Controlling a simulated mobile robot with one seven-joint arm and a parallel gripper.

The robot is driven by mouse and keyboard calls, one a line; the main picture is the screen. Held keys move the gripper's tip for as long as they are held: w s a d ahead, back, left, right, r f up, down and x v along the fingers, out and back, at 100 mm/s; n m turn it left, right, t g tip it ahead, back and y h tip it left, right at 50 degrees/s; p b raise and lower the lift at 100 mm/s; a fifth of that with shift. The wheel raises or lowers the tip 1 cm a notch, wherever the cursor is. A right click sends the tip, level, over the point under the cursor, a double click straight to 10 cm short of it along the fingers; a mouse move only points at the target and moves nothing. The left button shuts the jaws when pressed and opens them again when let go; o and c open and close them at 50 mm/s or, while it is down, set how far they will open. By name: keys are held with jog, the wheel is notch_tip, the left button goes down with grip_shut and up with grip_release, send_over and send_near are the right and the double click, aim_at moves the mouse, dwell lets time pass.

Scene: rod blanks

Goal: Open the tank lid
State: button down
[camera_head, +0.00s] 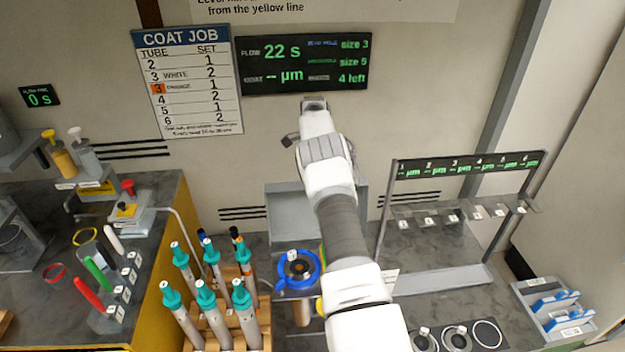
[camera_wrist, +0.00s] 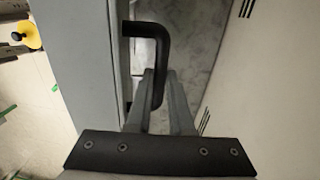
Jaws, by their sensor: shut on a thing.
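In the wrist view, my gripper (camera_wrist: 162,78) has its two grey fingers around a black bent handle (camera_wrist: 152,32), shut on it. A grey panel (camera_wrist: 80,55) fills the left side next to the handle, apparently part of the tank or its lid. In the head view, a grey box-like body (camera_head: 285,213), apparently the tank, stands behind my arm against the wall. My arm hides much of it, along with the handle and fingers. I cannot tell how far the lid is open.
Teal-topped tubes (camera_head: 206,305) stand in a wooden rack left of my arm. A blue ring-shaped holder (camera_head: 283,272) is close beside my arm. A metal rack with a display (camera_head: 465,165) stands right. A blue-grey tray (camera_head: 555,310) is far right.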

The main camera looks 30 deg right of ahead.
jog(key=shift+w+d+f, duration=0.2)
jog(key=shift+w+f, duration=0.2)
jog(key=shift+w, duration=0.2)
jog(key=c, duration=0.9)
grip_release()
jog(key=shift+w+f, duration=0.1)
jog(key=shift+o, duration=0.4)
jog(key=shift+w+d+f, duration=0.1)
jog(key=shift+w+f, duration=0.05)
jog(key=shift+f, duration=0.05)
jog(key=shift+r, duration=0.15)
jog(key=shift+r, duration=0.1)
notch_tip(320, 180, up, 12)
jog(key=p, duration=1)
jog(key=shift+w+d+f, duration=0.15)
jog(key=shift+w+f, duration=0.05)
jog(key=shift+w, duration=0.05)
jog(key=shift+p, duration=0.55)
